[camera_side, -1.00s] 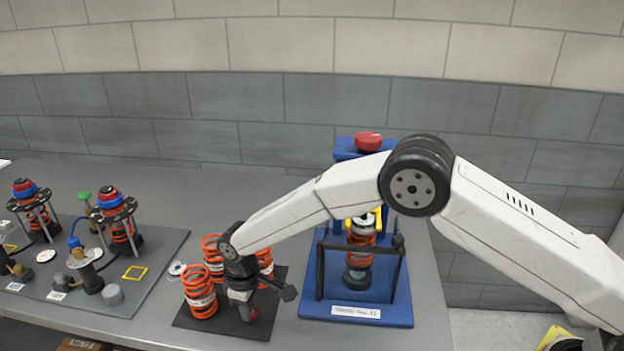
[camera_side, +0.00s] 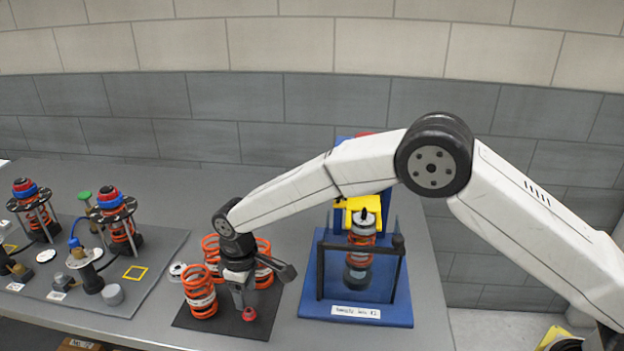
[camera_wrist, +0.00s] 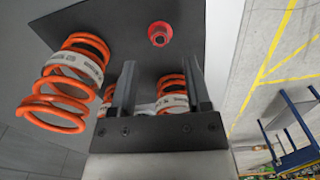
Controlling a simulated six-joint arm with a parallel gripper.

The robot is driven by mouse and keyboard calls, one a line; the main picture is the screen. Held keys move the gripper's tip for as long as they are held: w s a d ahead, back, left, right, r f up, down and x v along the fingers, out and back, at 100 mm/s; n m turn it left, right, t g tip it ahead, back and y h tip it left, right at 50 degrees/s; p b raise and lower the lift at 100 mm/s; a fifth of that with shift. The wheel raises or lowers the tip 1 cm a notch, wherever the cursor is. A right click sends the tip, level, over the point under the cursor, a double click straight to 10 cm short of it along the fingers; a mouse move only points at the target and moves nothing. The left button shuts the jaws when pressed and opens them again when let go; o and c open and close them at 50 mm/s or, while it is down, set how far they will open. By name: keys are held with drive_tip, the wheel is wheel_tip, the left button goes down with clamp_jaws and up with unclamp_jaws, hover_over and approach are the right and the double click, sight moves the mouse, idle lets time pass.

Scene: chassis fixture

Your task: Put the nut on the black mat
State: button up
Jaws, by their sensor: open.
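The nut (camera_side: 249,314) is small and red and lies on the black mat (camera_side: 214,323), near its front right part. It also shows in the wrist view (camera_wrist: 159,34), flat on the mat with its hole facing up. My gripper (camera_side: 243,300) is just above and slightly left of the nut in the side view. In the wrist view my gripper (camera_wrist: 160,66) has its two fingers apart with nothing held between them. The nut lies beyond the fingertips, clear of both.
Several orange springs (camera_side: 200,300) stand on the mat left of and behind my gripper. A blue press fixture (camera_side: 355,312) with a spring stands to the right. A grey board (camera_side: 60,305) with assemblies lies left. Bare table shows between mat and fixture.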

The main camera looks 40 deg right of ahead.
sight(249, 311)
wheel_tip(249, 311, up, 7)
drive_tip(key=shift+r, duration=0.15)
idle(1.1)
